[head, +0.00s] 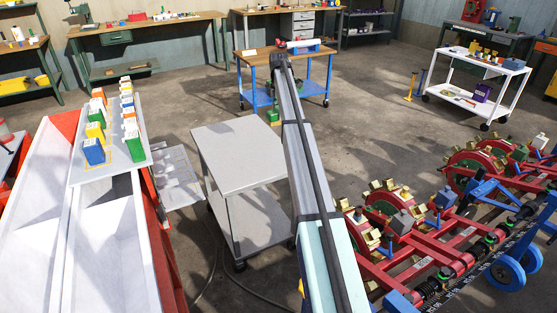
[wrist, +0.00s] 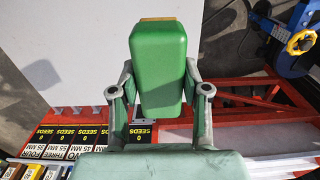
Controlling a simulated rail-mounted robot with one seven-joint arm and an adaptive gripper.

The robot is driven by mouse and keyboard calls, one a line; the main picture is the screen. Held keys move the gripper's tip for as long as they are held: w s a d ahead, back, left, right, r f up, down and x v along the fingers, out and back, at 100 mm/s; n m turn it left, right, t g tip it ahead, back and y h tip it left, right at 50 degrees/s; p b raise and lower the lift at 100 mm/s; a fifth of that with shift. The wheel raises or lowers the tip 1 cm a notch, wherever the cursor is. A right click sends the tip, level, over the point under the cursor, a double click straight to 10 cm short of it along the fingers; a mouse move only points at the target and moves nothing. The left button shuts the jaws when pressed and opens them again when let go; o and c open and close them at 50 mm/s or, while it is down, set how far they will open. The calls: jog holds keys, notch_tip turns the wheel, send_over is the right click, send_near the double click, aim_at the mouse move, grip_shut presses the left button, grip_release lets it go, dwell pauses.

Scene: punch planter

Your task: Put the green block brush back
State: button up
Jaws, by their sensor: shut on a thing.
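The block brush (wrist: 158,65) is a green block with rounded edges and a thin tan strip at its far end, in the wrist view. My gripper (wrist: 159,91) is shut on it, one finger pressed against each side. The brush stands out beyond the fingertips. In the head view my arm reaches away toward the blue cart at the back. A small green shape (head: 273,117) shows below the arm's far end; I cannot tell there whether it is the brush or part of my gripper.
The blue cart (head: 258,68) with a wooden top carries a few items. A bare grey cart (head: 236,160) stands left of my arm. Red planter units (head: 400,230) fill the right. A white cart (head: 476,65) stands at back right.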

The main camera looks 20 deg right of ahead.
notch_tip(320, 180, down, 20)
jog(key=shift+r+p, duration=0.1)
jog(key=shift+p, duration=0.75)
jog(key=o, duration=1)
jog(key=shift+f, duration=0.2)
jog(key=shift+r, duration=0.1)
notch_tip(320, 180, up, 12)
jog(key=shift+r+b, duration=0.1)
jog(key=shift+b, duration=0.55)
